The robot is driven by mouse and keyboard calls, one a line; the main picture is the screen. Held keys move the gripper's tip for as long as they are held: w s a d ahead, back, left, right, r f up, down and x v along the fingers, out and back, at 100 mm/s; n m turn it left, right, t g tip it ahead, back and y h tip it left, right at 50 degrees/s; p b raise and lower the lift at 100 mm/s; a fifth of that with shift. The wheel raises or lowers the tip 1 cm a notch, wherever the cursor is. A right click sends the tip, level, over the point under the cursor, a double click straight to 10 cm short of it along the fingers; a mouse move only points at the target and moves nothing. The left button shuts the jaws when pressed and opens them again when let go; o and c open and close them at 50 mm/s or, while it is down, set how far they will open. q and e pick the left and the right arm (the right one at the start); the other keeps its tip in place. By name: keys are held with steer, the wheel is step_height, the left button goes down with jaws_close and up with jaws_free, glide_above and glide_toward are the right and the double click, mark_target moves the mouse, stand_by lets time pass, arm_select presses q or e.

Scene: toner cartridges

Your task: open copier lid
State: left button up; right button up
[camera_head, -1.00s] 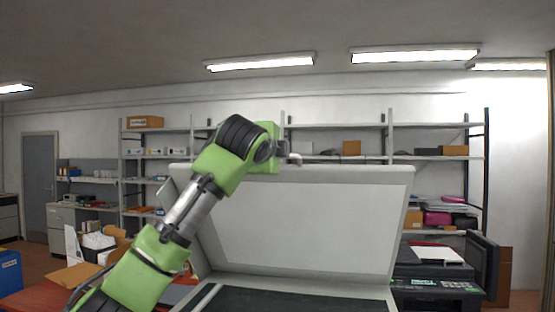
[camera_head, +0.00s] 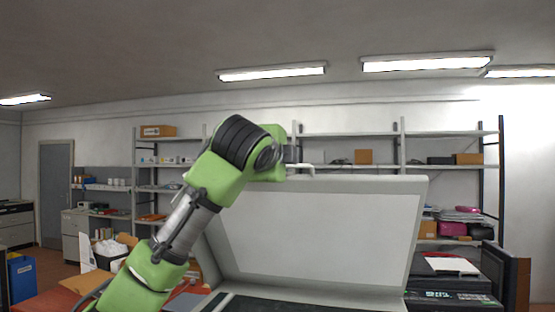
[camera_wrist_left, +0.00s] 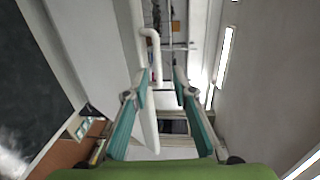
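The copier lid (camera_head: 320,235), a large pale panel with a lighter inner face, stands raised and tilted back above the dark glass (camera_head: 265,304) of the copier. My left arm reaches across its left part to the top edge. The left gripper's fingers are hidden behind the arm in the head view. In the left wrist view the left gripper (camera_wrist_left: 160,88) has its two teal fingers apart, with a gap between them. The lid's edge runs by the left finger, and a white bent handle (camera_wrist_left: 153,50) lies ahead, in line with the gap. I cannot tell whether they touch.
Shelves with boxes (camera_head: 350,135) line the back wall. A dark printer (camera_head: 450,285) stands right of the copier. A red table (camera_head: 45,300) with papers is at the lower left, with a blue bin (camera_head: 22,275) beyond it.

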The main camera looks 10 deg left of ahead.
arm_select(q)
steer(key=s, duration=0.7)
steer(key=shift+r, duration=0.4)
steer(key=shift+w+a+f, duration=0.1)
